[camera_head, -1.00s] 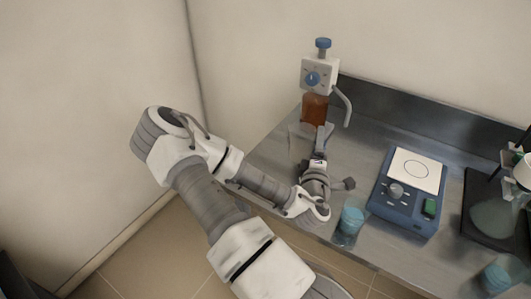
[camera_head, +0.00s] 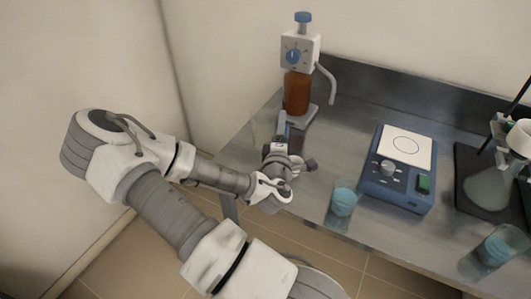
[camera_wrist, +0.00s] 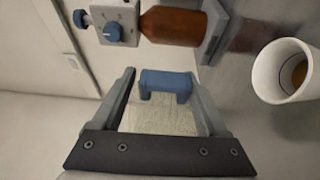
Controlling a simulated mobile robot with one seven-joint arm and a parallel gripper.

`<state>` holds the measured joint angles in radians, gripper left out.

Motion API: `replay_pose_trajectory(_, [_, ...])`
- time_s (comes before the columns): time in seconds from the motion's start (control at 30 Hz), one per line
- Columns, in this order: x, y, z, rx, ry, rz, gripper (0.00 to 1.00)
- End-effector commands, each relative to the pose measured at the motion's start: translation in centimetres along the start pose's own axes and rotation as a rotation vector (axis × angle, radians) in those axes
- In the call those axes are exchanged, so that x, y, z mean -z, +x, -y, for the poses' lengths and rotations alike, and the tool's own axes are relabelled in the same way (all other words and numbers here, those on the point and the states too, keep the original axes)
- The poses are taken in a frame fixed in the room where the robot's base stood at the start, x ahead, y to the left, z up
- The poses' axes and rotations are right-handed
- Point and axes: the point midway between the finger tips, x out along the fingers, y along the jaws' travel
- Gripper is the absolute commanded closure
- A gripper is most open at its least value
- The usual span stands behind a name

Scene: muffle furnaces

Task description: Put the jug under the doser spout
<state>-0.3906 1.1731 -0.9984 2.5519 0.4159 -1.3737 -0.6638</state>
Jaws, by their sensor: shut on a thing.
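The doser has a white head with a blue knob (camera_head: 293,55), an amber bottle (camera_head: 296,93) and a curved grey spout (camera_head: 327,82) on its right, over a flat base. In the wrist view the doser (camera_wrist: 115,24) lies sideways just beyond my fingers. My gripper (camera_head: 283,120) is in front of the doser base, to the left of the spout. In the wrist view my gripper (camera_wrist: 165,80) is shut on a blue handle (camera_wrist: 165,78), which seems to belong to the jug. The jug's body looks clear and is hard to make out.
A blue stirrer plate (camera_head: 399,180), a beaker of blue liquid (camera_head: 343,199), another beaker (camera_head: 496,247) and a flask on a stand (camera_head: 489,187) occupy the bench to the right.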

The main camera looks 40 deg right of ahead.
Motion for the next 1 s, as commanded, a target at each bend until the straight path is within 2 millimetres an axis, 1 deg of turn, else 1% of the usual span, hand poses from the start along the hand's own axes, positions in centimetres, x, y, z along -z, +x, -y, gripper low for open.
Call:
replay_pose_trajectory(0.03, [0.5, 0.1, 0.9, -0.002, 0.003, -0.003, 0.79])
replay_pose_trajectory(0.37, [2.4, 0.6, 2.0, -0.002, 0.002, -0.001, 0.79])
replay_pose_trajectory(0.43, [3.5, 0.9, 2.2, 0.001, 0.000, -0.006, 0.79])
replay_pose_trajectory(0.53, [4.3, 1.2, 2.7, 0.001, -0.002, -0.003, 0.79])
replay_pose_trajectory(0.67, [4.6, 1.3, 3.2, 0.001, -0.002, 0.000, 0.79])
replay_pose_trajectory(0.77, [4.6, 1.3, 4.4, 0.002, -0.003, 0.001, 0.79])
replay_pose_trajectory(0.9, [4.6, 1.2, 6.6, 0.002, -0.002, 0.000, 0.79])
replay_pose_trajectory(1.0, [4.6, 1.2, 7.0, 0.000, 0.000, 0.001, 0.79])
